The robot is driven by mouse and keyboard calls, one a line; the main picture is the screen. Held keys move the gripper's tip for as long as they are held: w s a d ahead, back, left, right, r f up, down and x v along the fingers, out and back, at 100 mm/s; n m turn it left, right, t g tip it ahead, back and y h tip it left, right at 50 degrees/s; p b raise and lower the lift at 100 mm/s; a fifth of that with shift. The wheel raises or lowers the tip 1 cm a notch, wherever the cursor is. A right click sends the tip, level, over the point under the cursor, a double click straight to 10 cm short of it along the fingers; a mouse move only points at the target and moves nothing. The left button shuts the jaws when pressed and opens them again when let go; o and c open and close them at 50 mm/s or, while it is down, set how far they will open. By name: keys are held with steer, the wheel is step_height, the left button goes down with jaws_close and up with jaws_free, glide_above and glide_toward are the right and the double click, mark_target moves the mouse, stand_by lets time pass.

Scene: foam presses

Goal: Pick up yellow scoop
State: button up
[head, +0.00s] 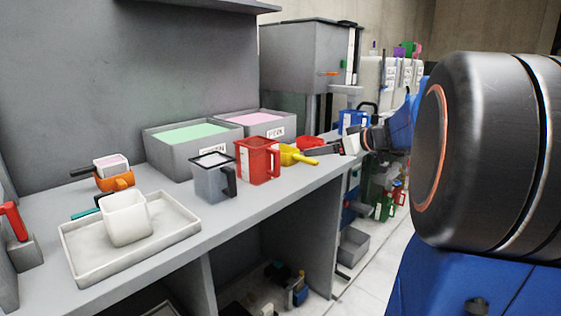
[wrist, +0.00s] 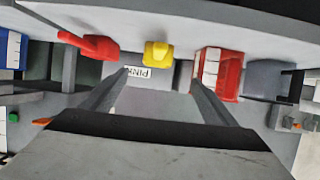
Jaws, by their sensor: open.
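The yellow scoop (head: 290,156) lies on the grey counter in the head view, just right of a red jug, with its handle pointing right. In the wrist view the yellow scoop (wrist: 157,54) is near the middle, beyond the fingertips and roughly between their lines. My gripper (head: 338,147) is right of the scoop's handle in the head view. In the wrist view my gripper (wrist: 160,82) has its two fingers spread wide with nothing held between them. I cannot tell how high the fingers are above the counter.
The red jug (head: 258,160) stands close left of the scoop, and a red scoop (head: 310,142) lies close behind it. A grey jug (head: 213,177) and bins of green (head: 195,134) and pink (head: 256,118) material are nearby. A white tray (head: 75,250) lies at the front left.

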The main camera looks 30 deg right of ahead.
mark_target(294, 153)
steer(key=x, duration=1)
steer(key=shift+w+a+f, duration=0.1)
steer(key=shift+w+f, duration=0.05)
steer(key=shift+f, duration=0.05)
steer(key=shift+d+x, duration=0.15)
steer(key=shift+x, duration=1.35)
steer(key=shift+d+x, duration=0.2)
steer(key=shift+x, duration=1.35)
steer(key=c, duration=1.2)
step_height(294, 153, up, 10)
